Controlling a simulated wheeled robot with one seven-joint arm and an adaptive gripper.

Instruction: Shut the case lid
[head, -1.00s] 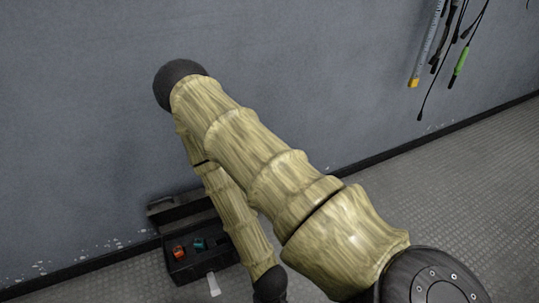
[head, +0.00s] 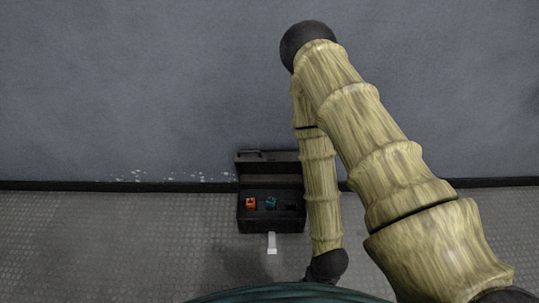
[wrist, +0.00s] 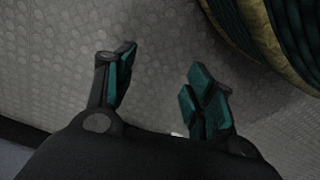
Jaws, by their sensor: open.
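The black case (head: 257,224) stands on the floor by the wall in the head view, left of my arm. Its lid (head: 262,171) is open, raised at the back on the wall side. An orange item (head: 250,203) and a teal item (head: 271,202) lie inside. My arm partly covers the case's right edge. My gripper (wrist: 160,74) shows in the wrist view with its teal-padded fingers spread and nothing between them, over grey floor.
A white tab (head: 272,243) sticks out at the case's front. The grey wall (head: 120,90) rises behind it, with a dark skirting (head: 100,186) along its foot. The floor (head: 110,240) left of the case is clear.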

